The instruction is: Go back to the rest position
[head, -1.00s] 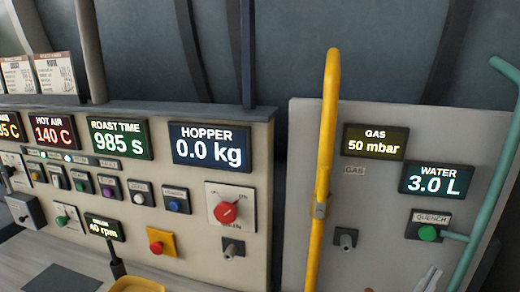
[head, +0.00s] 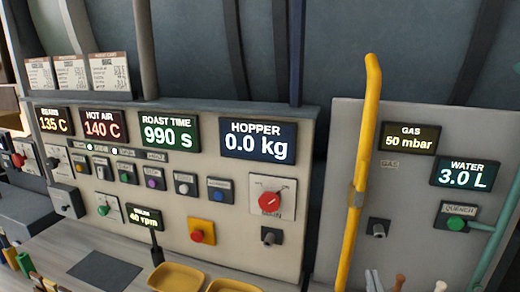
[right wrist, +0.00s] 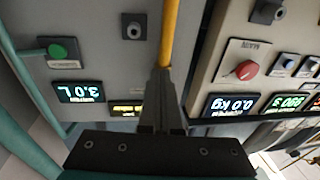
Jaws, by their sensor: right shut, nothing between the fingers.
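I cannot tell the gap between the tips and the pipe. My left gripper is in neither view.
The cream control panel (head: 310,180) with lit displays stands left of the yellow pipe (head: 361,170). A teal pipe (head: 500,235) is at the right. Yellow trays (head: 178,277) and a dark mat (head: 104,270) lie on the counter. Several coloured handles (head: 25,265) stand lower left.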

